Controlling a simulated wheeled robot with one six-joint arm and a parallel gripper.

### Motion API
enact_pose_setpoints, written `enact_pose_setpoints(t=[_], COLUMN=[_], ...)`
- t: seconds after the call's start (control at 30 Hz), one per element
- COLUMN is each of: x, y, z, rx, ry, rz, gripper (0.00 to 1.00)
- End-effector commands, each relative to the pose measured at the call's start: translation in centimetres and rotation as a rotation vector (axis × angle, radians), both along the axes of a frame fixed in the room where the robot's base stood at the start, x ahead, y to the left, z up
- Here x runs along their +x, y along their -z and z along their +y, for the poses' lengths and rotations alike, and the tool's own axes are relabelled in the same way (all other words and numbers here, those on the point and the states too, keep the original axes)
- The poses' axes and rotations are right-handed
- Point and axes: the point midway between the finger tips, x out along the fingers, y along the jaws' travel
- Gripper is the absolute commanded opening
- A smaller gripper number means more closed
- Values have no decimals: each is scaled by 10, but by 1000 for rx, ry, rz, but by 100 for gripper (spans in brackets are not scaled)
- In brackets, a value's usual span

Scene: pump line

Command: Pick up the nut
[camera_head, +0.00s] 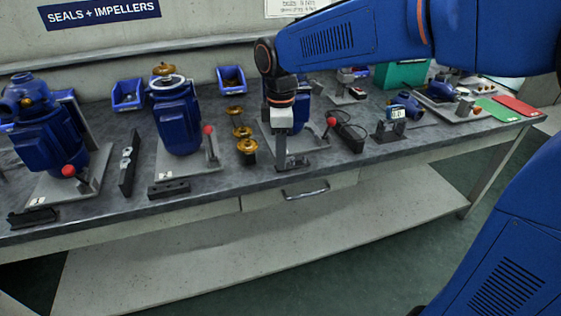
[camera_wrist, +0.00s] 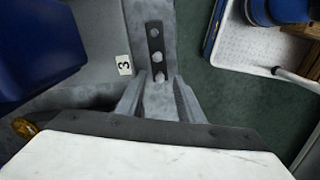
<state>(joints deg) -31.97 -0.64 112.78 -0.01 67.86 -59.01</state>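Several small silver nuts sit in a row on a dark strip (camera_wrist: 154,38) in the wrist view. The nearest nut (camera_wrist: 160,77) is just beyond my gripper (camera_wrist: 159,98), in line with the gap between its fingers. The other nuts, a middle one (camera_wrist: 157,57) and a far one (camera_wrist: 154,33), lie farther up the strip. My fingers are spread with a gap between them, and I see nothing held. In the head view my gripper (camera_head: 281,160) points down over the bench's front edge by the station-3 pump, and hides most of that strip.
A blue pump body (camera_wrist: 40,45) stands left of the strip, beside a "3" label (camera_wrist: 124,65). The grey bench (camera_head: 225,185) also holds other pumps (camera_head: 175,120), brass impellers (camera_head: 247,150), blue bins (camera_head: 127,95) and a red-knobbed lever (camera_head: 331,123). Green floor lies beyond the front edge.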

Motion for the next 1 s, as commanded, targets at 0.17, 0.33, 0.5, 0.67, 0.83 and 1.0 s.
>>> enact_pose_setpoints(t=[0.17, 0.33, 0.5, 0.67, 0.83, 1.0], x=[0, 0, 0, 0, 0, 0], y=[1, 3, 4, 5, 5, 5], z=[0, 0, 0, 0, 0, 0], rx=[0, 0, 0, 0, 0, 0], ry=[0, 0, 0, 0, 0, 0], rz=[0, 0, 0, 0, 0, 0], gripper=[34, 34, 34, 34, 22, 0])
